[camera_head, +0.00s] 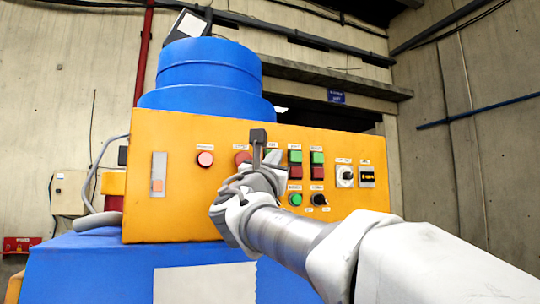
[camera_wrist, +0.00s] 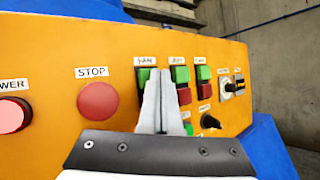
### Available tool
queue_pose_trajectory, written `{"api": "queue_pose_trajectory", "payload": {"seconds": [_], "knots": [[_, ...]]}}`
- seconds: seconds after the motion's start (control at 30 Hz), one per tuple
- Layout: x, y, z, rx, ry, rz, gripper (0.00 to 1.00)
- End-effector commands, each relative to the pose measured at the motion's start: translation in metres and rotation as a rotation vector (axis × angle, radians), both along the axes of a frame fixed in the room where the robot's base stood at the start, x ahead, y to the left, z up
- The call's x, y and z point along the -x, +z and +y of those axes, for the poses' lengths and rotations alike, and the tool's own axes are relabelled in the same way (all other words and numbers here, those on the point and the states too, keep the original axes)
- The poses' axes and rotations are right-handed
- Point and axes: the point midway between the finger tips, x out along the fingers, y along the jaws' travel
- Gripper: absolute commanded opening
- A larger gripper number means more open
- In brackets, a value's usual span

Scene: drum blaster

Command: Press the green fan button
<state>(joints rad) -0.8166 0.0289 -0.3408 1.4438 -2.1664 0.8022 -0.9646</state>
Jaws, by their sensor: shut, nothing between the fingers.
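The green fan button (camera_wrist: 143,76) shows in the wrist view under its FAN label, on the orange control panel (camera_wrist: 55,50). My gripper (camera_wrist: 159,74) is shut and empty, its two fingers together. The fingertips appear just right of the green fan button and hide part of the fan switch; I cannot tell whether they touch the panel. In the head view my gripper (camera_head: 276,154) is in front of the panel and hides most of the fan switch.
A red STOP button (camera_wrist: 99,101) and a red power button (camera_wrist: 12,114) are left of the fan switch. Green-over-red switches (camera_head: 317,165) and a black knob (camera_head: 319,199) are to its right. A blue drum (camera_head: 208,75) stands behind the panel.

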Motion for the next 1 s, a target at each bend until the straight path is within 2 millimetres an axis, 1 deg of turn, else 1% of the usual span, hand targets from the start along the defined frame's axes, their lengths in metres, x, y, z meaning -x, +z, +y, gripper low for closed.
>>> {"api": "queue_pose_trajectory", "payload": {"seconds": [0.37, 0.67, 1.0], "knots": [[-0.004, 0.000, 0.002, 0.000, 0.000, 0.000, 0.00], [-0.004, 0.000, 0.002, 0.000, 0.002, 0.001, 0.00], [0.010, -0.002, -0.004, -0.003, 0.002, 0.000, 0.00]]}}
